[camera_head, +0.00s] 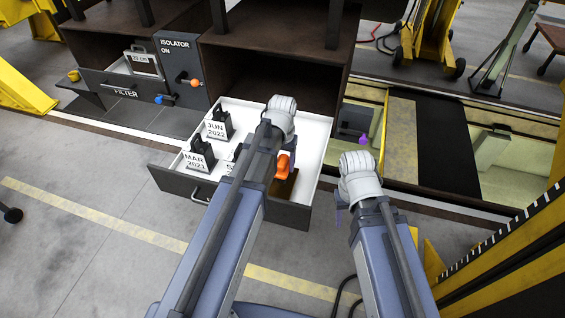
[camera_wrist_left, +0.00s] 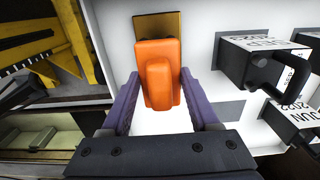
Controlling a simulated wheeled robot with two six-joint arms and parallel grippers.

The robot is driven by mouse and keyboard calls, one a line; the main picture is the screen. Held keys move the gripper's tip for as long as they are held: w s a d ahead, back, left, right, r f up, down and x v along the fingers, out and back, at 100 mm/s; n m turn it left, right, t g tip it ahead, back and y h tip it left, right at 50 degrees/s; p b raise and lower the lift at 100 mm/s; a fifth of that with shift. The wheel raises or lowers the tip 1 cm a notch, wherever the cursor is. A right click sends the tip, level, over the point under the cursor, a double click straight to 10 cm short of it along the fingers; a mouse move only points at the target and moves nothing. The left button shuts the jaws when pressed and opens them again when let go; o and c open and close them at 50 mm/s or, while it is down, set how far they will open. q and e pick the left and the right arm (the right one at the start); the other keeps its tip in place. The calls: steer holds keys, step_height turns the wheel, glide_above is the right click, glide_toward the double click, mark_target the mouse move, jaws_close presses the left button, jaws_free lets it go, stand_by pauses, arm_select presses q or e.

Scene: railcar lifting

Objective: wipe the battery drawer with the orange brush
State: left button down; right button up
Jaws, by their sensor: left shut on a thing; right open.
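The battery drawer (camera_head: 322,170) is pulled out, with a white inside and dark front. Dark batteries labelled JUN 2022 (camera_head: 216,128) and MAR 2021 (camera_head: 197,157) stand in its left part. My left gripper (camera_wrist_left: 157,95) is shut on the orange brush (camera_wrist_left: 160,70), over the drawer's right part. The brush also shows in the head view (camera_head: 283,166). A brown patch (camera_wrist_left: 158,22) lies beyond the brush in the wrist view. I cannot tell whether the brush touches the floor. My right gripper (camera_head: 340,203) is right of the drawer, its fingertips mostly hidden.
The isolator panel (camera_head: 180,65) and an open filter drawer (camera_head: 110,85) are left of the battery drawer. A sunken pit (camera_head: 492,150) lies to the right, and a small purple thing (camera_head: 363,139) shows near it. Yellow-and-black equipment (camera_head: 500,255) stands at right front.

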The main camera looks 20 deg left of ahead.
arm_select(q)
steer(key=shift+r, duration=0.15)
step_height(320, 180, up, 3)
steer(key=p, duration=0.3)
stand_by(0.5)
